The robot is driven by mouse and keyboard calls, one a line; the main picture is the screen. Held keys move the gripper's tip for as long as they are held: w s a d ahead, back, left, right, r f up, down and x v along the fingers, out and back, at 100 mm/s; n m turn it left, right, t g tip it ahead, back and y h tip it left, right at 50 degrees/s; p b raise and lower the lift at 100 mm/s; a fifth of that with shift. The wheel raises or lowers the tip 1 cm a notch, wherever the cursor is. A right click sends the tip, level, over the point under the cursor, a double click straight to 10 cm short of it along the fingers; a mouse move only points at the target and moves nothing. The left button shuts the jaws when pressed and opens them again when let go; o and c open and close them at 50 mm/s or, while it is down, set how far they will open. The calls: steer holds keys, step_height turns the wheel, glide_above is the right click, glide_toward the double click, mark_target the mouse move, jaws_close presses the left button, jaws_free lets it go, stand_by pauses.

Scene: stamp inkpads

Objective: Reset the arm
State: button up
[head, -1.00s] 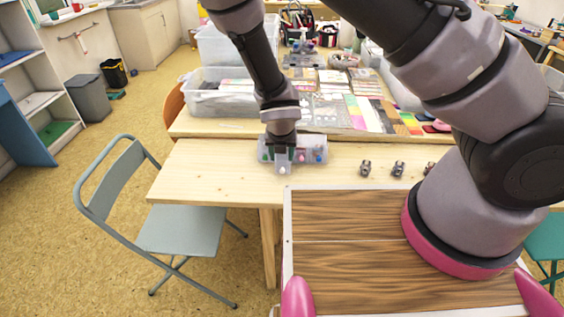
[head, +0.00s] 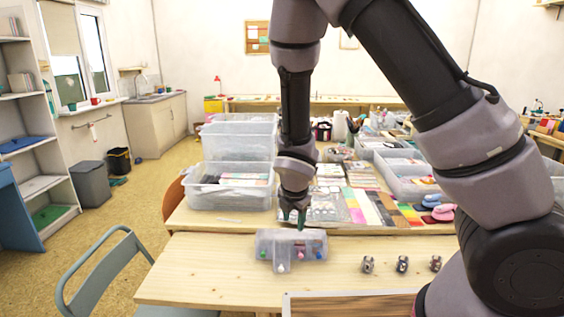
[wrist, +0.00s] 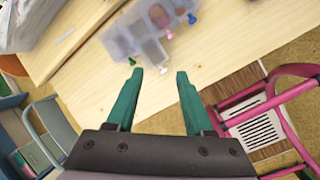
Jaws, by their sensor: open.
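My gripper (head: 293,217) hangs above the front table, just behind and over a clear plastic compartment box (head: 290,240) in the head view. In the wrist view its two green fingers (wrist: 160,74) are spread apart with nothing between them. The box also shows in the wrist view (wrist: 124,37), beyond the fingertips and apart from them.
Three small dark stamp-like pieces (head: 402,264) stand on the front table (head: 200,270) to the right. Behind are clear bins (head: 228,190) and flat coloured pieces (head: 380,208). A folding chair (head: 95,268) stands at the left. The table's left part is clear.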

steer(key=d+r+m+y, duration=0.1)
steer(key=d+r+m, duration=0.6)
steer(key=r+m, duration=0.3)
steer(key=d+r+m, duration=0.7)
steer(key=r, duration=0.4)
steer(key=s+d+r+m+t, duration=0.1)
steer(key=s+d+r+m, duration=0.2)
steer(key=s+r+m, duration=0.3)
steer(key=s+d+r+m+t+y, duration=0.1)
steer(key=s+d+r+m, duration=0.3)
steer(key=s+r+m, duration=0.3)
steer(key=shift+s+d+r+m+t, duration=0.3)
steer(key=shift+r+m+t, duration=0.1)
steer(key=shift+r+m, duration=0.55)
